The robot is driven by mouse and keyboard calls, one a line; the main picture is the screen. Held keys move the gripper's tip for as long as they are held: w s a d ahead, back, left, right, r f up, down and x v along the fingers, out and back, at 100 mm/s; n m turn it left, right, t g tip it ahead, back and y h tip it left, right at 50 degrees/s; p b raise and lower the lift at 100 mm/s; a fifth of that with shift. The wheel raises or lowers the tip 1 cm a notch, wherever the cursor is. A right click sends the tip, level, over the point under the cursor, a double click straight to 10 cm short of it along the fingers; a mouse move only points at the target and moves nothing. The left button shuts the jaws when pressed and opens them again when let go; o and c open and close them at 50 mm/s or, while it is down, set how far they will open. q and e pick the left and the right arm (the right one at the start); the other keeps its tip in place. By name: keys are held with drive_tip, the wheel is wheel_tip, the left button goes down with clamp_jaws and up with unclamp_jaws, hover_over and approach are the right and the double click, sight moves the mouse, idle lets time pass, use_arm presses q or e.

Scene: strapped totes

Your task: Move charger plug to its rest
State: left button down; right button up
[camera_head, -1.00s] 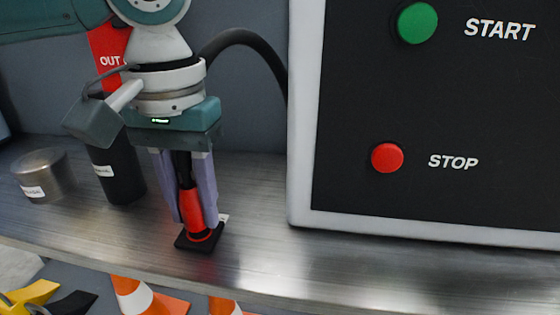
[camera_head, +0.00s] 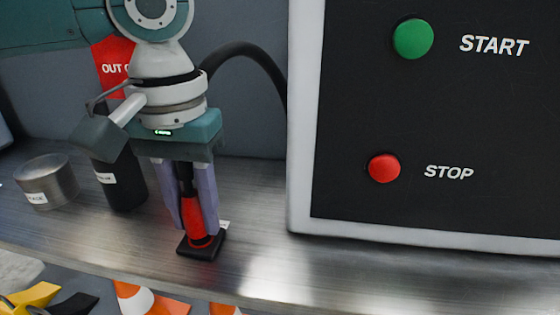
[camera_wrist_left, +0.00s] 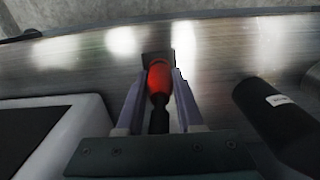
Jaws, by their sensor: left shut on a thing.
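The charger plug (camera_head: 193,212) is red with a black upper end and stands nearly upright at the black square rest (camera_head: 201,247) on the metal shelf. Its lower end meets the rest; I cannot tell whether it is fully seated. My left gripper (camera_head: 194,222) points down and is shut on the plug, with a purple finger on each side. In the left wrist view the red plug (camera_wrist_left: 159,80) lies between the fingers, its tip at the dark rest (camera_wrist_left: 157,57). My right gripper is in neither view.
A control box (camera_head: 301,160) with a green START button (camera_head: 413,39) and a red STOP button (camera_head: 384,168) stands right. A black cylinder (camera_head: 124,185) and a metal tin (camera_head: 46,182) stand left. A black cable (camera_head: 245,50) arches behind. Traffic cones (camera_head: 150,301) sit below the shelf.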

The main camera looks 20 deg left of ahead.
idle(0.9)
use_arm(q)
drive_tip(key=shift+p, duration=0.95)
idle(0.3)
drive_tip(key=shift+p, duration=0.7)
drive_tip(key=shift+f, duration=0.6)
